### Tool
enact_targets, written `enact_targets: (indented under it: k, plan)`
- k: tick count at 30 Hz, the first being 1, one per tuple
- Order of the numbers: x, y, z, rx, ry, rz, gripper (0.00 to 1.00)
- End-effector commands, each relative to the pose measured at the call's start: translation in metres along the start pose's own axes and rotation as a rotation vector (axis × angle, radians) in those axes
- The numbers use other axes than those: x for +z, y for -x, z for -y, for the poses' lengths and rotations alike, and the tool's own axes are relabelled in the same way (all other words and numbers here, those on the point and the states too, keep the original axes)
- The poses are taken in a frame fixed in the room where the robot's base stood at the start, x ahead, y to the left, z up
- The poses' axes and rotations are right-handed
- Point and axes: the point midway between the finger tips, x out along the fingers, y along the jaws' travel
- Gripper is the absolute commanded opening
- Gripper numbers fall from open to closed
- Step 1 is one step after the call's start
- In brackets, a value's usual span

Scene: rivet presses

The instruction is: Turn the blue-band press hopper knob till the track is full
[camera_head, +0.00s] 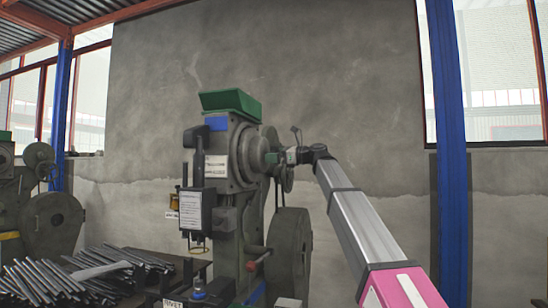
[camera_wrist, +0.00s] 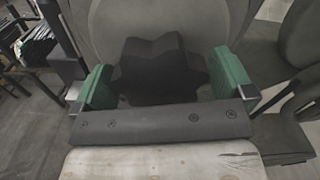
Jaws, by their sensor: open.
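The blue-band press (camera_head: 222,190) stands in the middle of the head view, with a blue patch (camera_head: 216,124) under its green hopper (camera_head: 230,102). In the wrist view, a dark star-shaped knob (camera_wrist: 160,66) sits on the face of a round grey drum (camera_wrist: 165,18). My gripper (camera_wrist: 164,80) is open, with one green finger on each side of the knob. A small gap shows beside the right finger; contact at the left finger is unclear. In the head view, my gripper (camera_head: 283,157) is at the press's right side and the knob cannot be made out. The track's fill cannot be told.
A second press (camera_head: 50,215) with a yellow band stands at the far left. A pile of dark metal rods (camera_head: 60,278) lies low at left. A blue post (camera_head: 448,150) stands at right.

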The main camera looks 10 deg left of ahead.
Motion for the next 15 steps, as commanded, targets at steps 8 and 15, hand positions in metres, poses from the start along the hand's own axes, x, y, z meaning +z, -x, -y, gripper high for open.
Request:
enact_targets:
  k: [8, 15]
  plan:
    - [0.0, -0.0037, -0.0003, 0.0, 0.0, 0.0, 1.0]
    - [0.0001, -0.0035, -0.0003, 0.0, 0.0, 0.0, 0.5]
